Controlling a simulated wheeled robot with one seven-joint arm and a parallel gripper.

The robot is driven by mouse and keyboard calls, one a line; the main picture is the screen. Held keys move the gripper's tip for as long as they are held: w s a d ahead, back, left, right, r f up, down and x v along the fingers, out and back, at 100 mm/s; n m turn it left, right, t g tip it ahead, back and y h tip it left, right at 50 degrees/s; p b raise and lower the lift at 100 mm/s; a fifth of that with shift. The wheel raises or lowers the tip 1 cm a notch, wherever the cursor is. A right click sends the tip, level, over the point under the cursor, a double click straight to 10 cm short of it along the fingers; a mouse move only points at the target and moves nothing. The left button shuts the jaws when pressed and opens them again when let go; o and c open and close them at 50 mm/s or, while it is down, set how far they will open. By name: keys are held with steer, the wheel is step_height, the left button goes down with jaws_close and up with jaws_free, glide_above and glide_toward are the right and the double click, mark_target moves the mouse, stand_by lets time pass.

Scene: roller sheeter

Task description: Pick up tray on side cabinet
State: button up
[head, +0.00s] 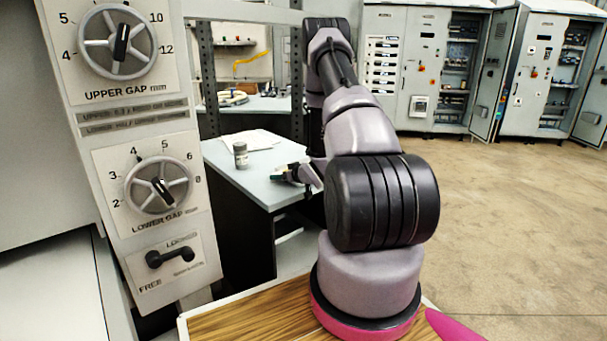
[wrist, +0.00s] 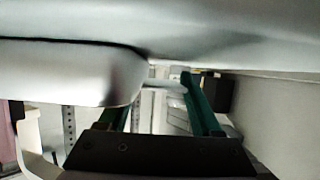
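The side cabinet (head: 226,172) has a pale blue-grey top and dark sides, left of my arm in the head view. A flat white piece (head: 252,138) lies at the back of its top; I cannot tell whether it is the tray or a sheet. My gripper (head: 281,176) is low over the cabinet's right edge, in front of the white piece and apart from it. In the wrist view its green fingers (wrist: 158,104) stand apart with nothing clearly held between them. A large pale grey rounded surface (wrist: 75,72) hides part of the left finger; I cannot tell what it is.
A small grey jar (head: 240,156) stands upright on the cabinet top, left of my gripper. A control panel (head: 150,150) with dials rises at the left. Open electrical cabinets (head: 400,70) stand at the back right.

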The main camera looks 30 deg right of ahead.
jaws_close()
steer(key=shift+r, duration=0.1)
